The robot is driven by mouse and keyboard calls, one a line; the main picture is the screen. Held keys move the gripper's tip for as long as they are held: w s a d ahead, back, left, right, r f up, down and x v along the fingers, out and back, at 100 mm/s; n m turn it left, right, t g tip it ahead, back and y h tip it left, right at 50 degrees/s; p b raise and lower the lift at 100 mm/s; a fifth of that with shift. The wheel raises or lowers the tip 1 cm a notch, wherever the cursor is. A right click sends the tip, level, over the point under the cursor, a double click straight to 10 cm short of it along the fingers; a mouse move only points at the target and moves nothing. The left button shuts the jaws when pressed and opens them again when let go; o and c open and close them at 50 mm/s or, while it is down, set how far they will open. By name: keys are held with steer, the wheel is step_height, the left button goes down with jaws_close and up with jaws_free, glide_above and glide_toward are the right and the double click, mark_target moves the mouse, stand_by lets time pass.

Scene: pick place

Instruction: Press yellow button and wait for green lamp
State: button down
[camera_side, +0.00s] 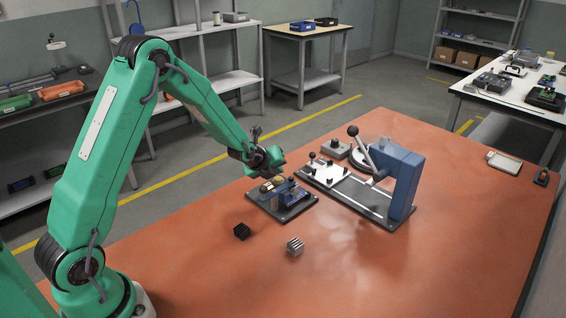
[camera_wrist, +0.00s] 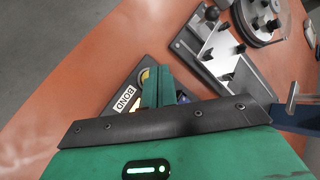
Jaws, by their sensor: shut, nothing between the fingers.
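A small station on a dark base plate (camera_side: 282,212) stands on the orange table, with a blue block (camera_side: 291,193) on it. A yellow round part (camera_side: 265,187), likely the yellow button, is at its left; it also shows in the wrist view (camera_wrist: 145,74), partly hidden by my fingers. A "BOND" label (camera_wrist: 125,96) lies beside it. My gripper (camera_side: 277,172) is shut and empty, just above the station; its green fingers show in the wrist view (camera_wrist: 158,76). I cannot tell whether they touch the button. No lit green lamp is clear on the station.
A black cube (camera_side: 242,231) and a grey ribbed cube (camera_side: 295,246) lie in front of the station. A blue press frame (camera_side: 404,180) with a lever and plate stands to its right. The table's front right is clear.

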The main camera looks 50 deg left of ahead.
mark_target(276, 184)
steer(key=shift+r, duration=0.1)
stand_by(0.3)
steer(key=shift+r, duration=2.35)
steer(key=shift+r, duration=0.15)
steer(key=s+d+r+n+g+h, duration=0.1)
steer(key=s+d+r+n, duration=0.3)
steer(key=s+r+n, duration=0.25)
steer(key=s+d+r+n+g, duration=0.1)
steer(key=s+d+r+n, duration=0.2)
steer(key=s+r+n, duration=0.4)
steer(key=s+d+r+n, duration=0.1)
steer(key=s+n, duration=0.4)
steer(key=s, duration=0.5)
steer(key=s+d+r+n+g+h, duration=0.1)
steer(key=s+d+n, duration=0.2)
steer(key=s+n, duration=0.3)
steer(key=s, duration=0.4)
steer(key=shift+d+r, duration=0.2)
steer(key=shift+d, duration=0.1)
